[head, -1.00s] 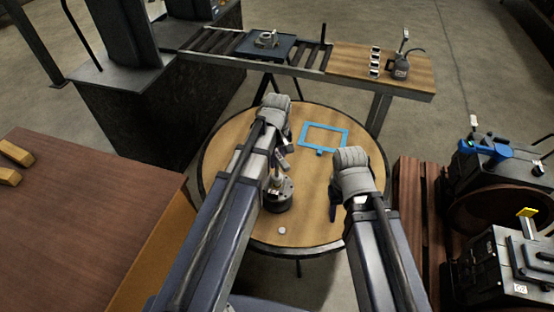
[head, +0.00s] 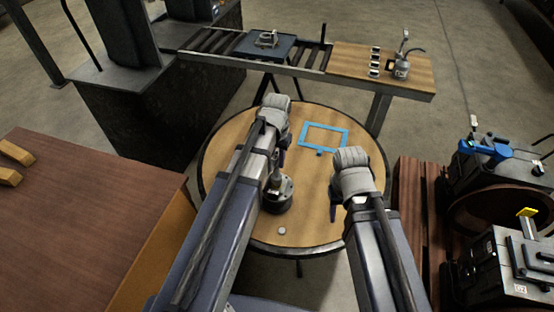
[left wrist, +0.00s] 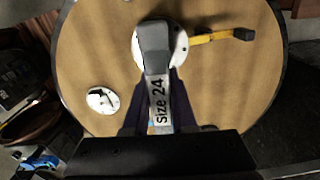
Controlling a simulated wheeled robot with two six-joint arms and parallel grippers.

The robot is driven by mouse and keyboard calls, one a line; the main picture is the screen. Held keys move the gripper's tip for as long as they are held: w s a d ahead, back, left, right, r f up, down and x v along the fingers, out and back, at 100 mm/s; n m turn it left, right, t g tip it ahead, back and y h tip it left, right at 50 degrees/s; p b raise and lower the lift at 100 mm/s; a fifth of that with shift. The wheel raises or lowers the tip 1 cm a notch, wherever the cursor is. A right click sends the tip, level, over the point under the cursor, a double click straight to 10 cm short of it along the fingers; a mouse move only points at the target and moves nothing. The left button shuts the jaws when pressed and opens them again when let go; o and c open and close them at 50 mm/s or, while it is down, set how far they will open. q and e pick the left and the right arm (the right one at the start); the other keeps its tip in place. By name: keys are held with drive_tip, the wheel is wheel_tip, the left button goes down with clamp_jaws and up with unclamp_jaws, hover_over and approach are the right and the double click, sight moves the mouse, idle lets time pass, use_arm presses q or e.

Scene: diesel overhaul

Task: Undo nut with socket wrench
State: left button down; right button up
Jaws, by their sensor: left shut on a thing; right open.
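My left gripper (left wrist: 158,118) is shut on the socket wrench (left wrist: 154,50), a grey tool marked "Size 24". In the left wrist view its far end covers part of a pale round flange (left wrist: 181,43). In the head view the flange sits on a dark round fixture (head: 281,203) on the table, partly behind my left arm. The nut is hidden; I cannot tell whether the socket is seated on it. My right gripper (head: 335,213) is open and apart from the fixture, to its right.
The round wooden table (head: 311,221) also holds a blue square frame (head: 324,127) and a small white disc (head: 282,231). A yellow handle with a black end (left wrist: 215,37) extends beside the flange. A brown bench (head: 85,215) stands left, a roller conveyor (head: 215,45) behind.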

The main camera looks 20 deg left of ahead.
use_arm(q)
drive_tip(key=m, duration=1)
drive_tip(key=shift+m, duration=0.4)
